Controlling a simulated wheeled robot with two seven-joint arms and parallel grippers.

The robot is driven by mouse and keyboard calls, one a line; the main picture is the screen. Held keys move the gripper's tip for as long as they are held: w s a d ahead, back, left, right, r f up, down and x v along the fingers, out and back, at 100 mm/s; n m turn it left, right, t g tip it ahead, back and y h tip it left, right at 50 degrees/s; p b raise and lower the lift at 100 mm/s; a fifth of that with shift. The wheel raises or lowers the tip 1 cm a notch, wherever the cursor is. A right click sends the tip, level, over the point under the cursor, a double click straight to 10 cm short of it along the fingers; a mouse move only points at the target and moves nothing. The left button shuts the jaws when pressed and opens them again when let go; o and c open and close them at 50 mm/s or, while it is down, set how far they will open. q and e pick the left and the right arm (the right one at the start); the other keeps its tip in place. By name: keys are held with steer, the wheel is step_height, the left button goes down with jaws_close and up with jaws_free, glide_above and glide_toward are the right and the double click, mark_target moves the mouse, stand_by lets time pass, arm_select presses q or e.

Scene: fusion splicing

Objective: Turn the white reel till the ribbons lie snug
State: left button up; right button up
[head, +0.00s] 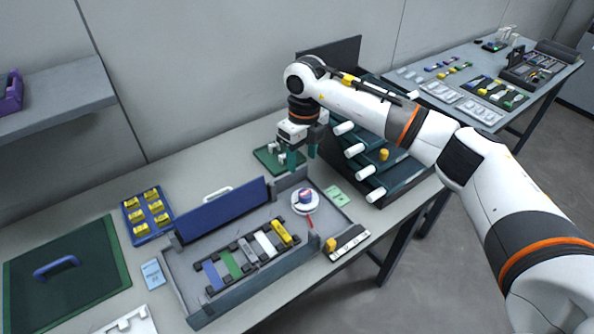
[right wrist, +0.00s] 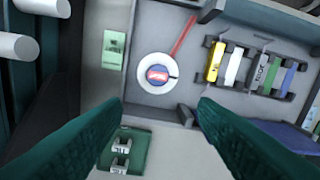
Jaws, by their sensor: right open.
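The white reel (head: 305,203) stands in the right end of the grey tray (head: 341,208). It is a white disc with a blue and red hub on top, and it also shows in the right wrist view (right wrist: 145,75). A red ribbon (head: 310,221) runs from the reel towards the tray's front wall; it shows in the right wrist view (right wrist: 183,36) too. My right gripper (head: 301,160) points down behind the reel, above the tray's back edge. Its green fingers are apart with nothing between them. My left gripper is not in view.
In the tray a dark rack (head: 288,241) holds several coloured cassettes. A blue lid (head: 222,212) stands along the tray's back. A green card (head: 338,196) lies right of the reel. A green board (head: 268,160) lies behind. A drawer cabinet (head: 378,183) stands close on the right.

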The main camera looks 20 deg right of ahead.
steer(key=p, duration=0.1)
glide_above(304, 192)
steer(key=f, duration=0.4)
steer(key=shift+s+d+f, duration=0.1)
steer(key=shift+s+f, duration=0.25)
steer(key=f, duration=0.3)
steer(key=shift+w+f, duration=0.25)
step_height(304, 192, down, 2)
steer(key=shift+f+p, duration=0.2)
steer(key=shift+p, duration=0.2)
steer(key=shift+f, duration=0.15)
steer(key=c, duration=1)
steer(key=shift+f+n+b, duration=0.25)
steer(key=shift+n+b, duration=0.35)
steer(key=shift+b, duration=0.4)
steer(key=shift+r+n+b, duration=0.1)
steer(key=shift+n+b, duration=0.45)
steer(key=shift+n, duration=0.15)
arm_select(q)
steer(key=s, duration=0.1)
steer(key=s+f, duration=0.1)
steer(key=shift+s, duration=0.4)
arm_select(e)
steer(key=shift+r, duration=0.15)
